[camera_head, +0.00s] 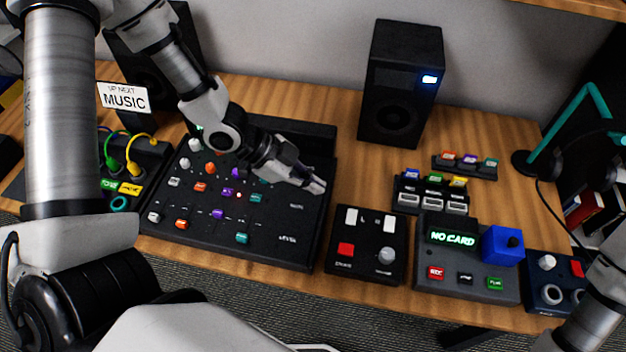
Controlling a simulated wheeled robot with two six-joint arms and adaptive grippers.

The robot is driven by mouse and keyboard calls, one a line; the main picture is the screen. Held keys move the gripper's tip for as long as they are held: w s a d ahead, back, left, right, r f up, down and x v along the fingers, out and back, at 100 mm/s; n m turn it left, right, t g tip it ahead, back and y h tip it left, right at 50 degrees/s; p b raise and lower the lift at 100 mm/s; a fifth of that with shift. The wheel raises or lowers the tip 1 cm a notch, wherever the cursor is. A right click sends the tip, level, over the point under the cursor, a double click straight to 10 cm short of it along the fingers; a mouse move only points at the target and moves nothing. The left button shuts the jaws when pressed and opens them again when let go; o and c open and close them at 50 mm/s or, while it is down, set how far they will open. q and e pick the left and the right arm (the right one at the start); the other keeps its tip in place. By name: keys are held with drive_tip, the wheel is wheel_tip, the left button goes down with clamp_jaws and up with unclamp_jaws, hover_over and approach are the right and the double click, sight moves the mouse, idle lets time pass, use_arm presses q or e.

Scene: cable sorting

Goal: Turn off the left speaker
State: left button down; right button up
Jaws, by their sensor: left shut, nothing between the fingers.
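The left speaker (134,64) is a black box at the back left, largely hidden behind my left arm; no lit light shows on its visible part. The right speaker (400,85) is black and stands at the back with a lit blue-white light on its front. A small black control box (366,268) has two white switches by the letters L and R, a red button and a grey knob. My left gripper (316,186) is shut and empty, above the right side of the black mixer (270,245), behind and left of the control box. My right gripper is out of view.
A grey box (465,255) reading "NO CARD" has a blue block on it. Cables (128,165) and a "MUSIC" sign (124,97) are at left. Headphones on a stand (535,160) are at right. Bare wood (350,165) shows before the right speaker.

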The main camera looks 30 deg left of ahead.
use_arm(q)
hover_over(356, 213)
drive_tip(key=s+a, duration=0.2)
drive_tip(key=f, duration=0.7)
drive_tip(key=shift+w+a, duration=0.15)
drive_tip(key=shift+w, duration=0.05)
drive_tip(key=f+p, duration=0.1)
drive_tip(key=f, duration=0.2)
drive_tip(key=shift+w+f, duration=0.2)
drive_tip(key=shift+w+a+f, duration=0.1)
drive_tip(key=shift+f, duration=0.2)
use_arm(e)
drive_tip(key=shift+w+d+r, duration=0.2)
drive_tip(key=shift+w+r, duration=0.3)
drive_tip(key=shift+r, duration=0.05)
